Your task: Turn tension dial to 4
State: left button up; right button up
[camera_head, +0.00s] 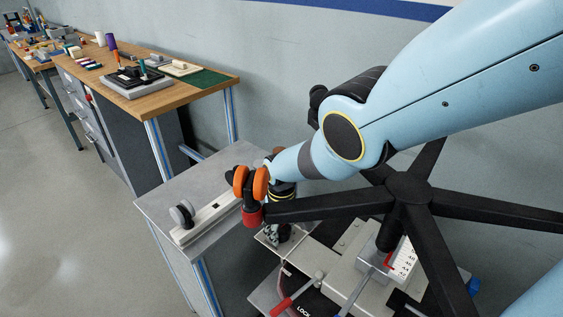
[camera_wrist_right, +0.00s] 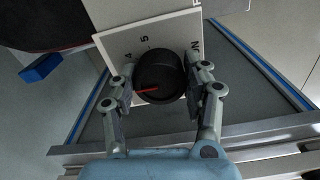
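The tension dial (camera_wrist_right: 160,78) is a round black knob with a red pointer, on a pale plate (camera_wrist_right: 112,42) marked with 4, 5 and an N. In the right wrist view its pointer aims left, slightly below the 4. My right gripper (camera_wrist_right: 160,92) has one finger on each side of the knob, close to its sides; whether they press on it I cannot tell. The left finger hides part of the scale. In the head view the right gripper (camera_head: 277,233) is low behind a black chair-base leg, and the dial is hidden. My left gripper is not in view.
A black star-shaped chair base (camera_head: 408,188) stands close beside my right arm. Below it are a fixture with a printed scale (camera_head: 403,262) and a red-handled lever (camera_head: 282,306). A grey bench (camera_head: 160,200) carries a rail with a roller. A wooden workbench (camera_head: 175,97) stands behind.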

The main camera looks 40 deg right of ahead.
jog(key=c, duration=0.4)
jog(key=shift+o, duration=0.2)
jog(key=shift+m, duration=0.4)
jog(key=m, duration=0.3)
jog(key=shift+a+m, duration=0.1)
jog(key=shift+m, duration=1.8)
jog(key=o, duration=1.2)
jog(key=shift+c, duration=0.2)
